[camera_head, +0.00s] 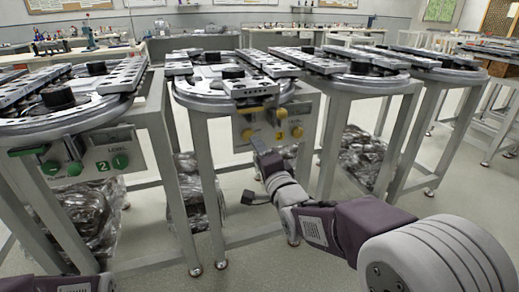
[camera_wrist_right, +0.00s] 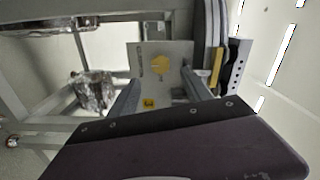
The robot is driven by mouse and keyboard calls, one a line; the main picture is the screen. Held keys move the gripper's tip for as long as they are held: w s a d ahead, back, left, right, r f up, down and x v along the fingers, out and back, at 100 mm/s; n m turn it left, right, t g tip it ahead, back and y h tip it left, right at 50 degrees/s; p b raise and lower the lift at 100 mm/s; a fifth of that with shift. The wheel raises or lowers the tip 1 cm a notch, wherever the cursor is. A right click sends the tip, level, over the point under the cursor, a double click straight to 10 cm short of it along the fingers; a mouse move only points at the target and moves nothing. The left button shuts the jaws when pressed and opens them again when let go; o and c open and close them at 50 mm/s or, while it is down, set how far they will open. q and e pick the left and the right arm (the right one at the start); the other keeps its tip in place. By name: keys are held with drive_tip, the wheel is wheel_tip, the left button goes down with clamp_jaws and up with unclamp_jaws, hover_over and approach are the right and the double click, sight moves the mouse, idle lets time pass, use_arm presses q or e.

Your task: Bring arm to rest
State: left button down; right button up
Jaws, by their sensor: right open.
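My right arm (camera_head: 345,228) reaches in from the lower right of the head view, up to the front of the middle ring track station. My right gripper (camera_head: 256,174) is open and empty, with its two dark fingers spread apart in front of and below the panel with yellow knobs (camera_head: 290,116). In the right wrist view the fingers (camera_wrist_right: 160,92) stand apart, with the panel and a yellow knob (camera_wrist_right: 158,64) beyond them. I cannot tell whether a finger touches the panel. Only a purple piece of my left arm shows at the bottom left; its gripper is out of view.
The middle ring track (camera_head: 204,97) stands on a grey metal frame. Another ring track (camera_head: 62,121) with a green-knob panel (camera_head: 92,158) stands at left, and more stand at right. Plastic-wrapped bundles (camera_head: 366,160) lie under the frames. Grey floor (camera_head: 440,215) is open at right.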

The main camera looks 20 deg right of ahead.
drive_tip(key=shift+s+f, duration=0.1)
drive_tip(key=shift+s, duration=0.35)
